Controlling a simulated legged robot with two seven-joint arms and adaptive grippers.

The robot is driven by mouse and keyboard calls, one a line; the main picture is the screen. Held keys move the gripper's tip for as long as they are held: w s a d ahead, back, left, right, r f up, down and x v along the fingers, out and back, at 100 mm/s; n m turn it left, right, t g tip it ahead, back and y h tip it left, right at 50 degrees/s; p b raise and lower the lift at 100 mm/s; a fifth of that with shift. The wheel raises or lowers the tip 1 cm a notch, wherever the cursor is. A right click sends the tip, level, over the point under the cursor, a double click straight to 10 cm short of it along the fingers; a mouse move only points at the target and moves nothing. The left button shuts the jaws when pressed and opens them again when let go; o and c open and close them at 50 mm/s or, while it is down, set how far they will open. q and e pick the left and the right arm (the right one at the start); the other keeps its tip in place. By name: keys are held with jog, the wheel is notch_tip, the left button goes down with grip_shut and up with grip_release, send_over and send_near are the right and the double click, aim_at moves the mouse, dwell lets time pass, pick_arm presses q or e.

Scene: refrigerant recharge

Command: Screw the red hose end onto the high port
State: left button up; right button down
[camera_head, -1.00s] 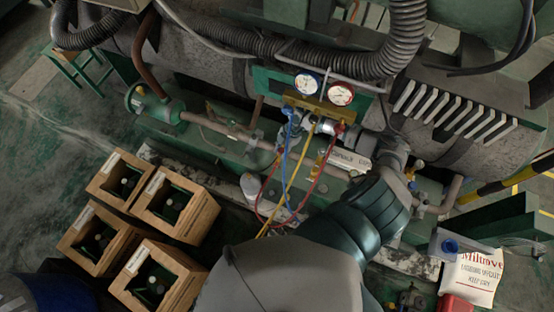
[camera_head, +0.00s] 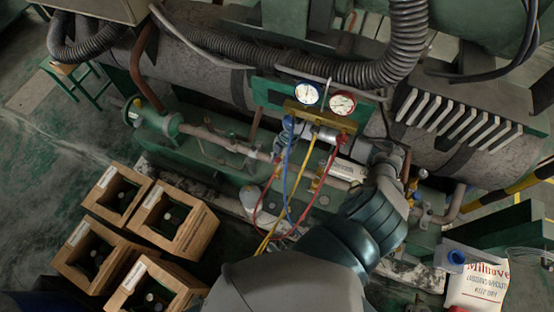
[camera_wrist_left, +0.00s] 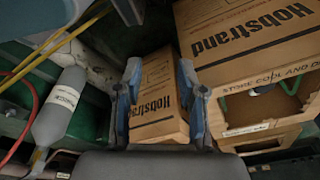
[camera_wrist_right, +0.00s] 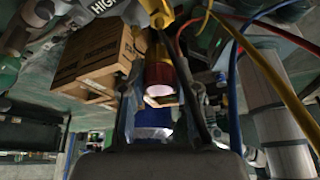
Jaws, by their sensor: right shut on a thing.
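The right gripper (camera_head: 325,134) is below the two gauges, largely screened by hoses and fittings. In the right wrist view its fingers (camera_wrist_right: 160,98) are shut around a red collar (camera_wrist_right: 160,75), which looks like the red hose end. A yellow brass fitting (camera_wrist_right: 155,15) is in line above the collar; whether they are threaded together I cannot tell. The red hose (camera_head: 323,185) hangs in a loop below the gauges. The left gripper (camera_wrist_left: 160,85) is open and empty above a Hobstrand carton.
Blue (camera_head: 285,165) and yellow (camera_head: 302,165) hoses hang beside the red one. The gauge manifold (camera_head: 320,113) is above the gripper. A white bag (camera_head: 478,288) is at lower right. Pipes and valves crowd the middle.

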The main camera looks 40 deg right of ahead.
jog(key=shift+a+f+b, duration=0.1)
jog(key=shift+f+b, duration=0.35)
jog(key=shift+f, duration=0.2)
jog(key=shift+f+b, duration=0.75)
jog(key=shift+f, duration=0.15)
pick_arm(q)
notch_tip(320, 180, up, 7)
jog(key=w, duration=0.2)
jog(key=shift+w+f, duration=0.15)
jog(key=shift+w, duration=0.05)
jog(key=shift+w+d+r+p, duration=0.1)
jog(key=shift+r+p, duration=0.35)
jog(key=shift+r, duration=0.05)
jog(key=shift+s+f+b, duration=0.2)
jog(key=shift+f+b, duration=0.45)
jog(key=shift+f, duration=0.15)
pick_arm(e)
jog(key=shift+f, duration=1)
pick_arm(q)
jog(key=shift+r, duration=0.1)
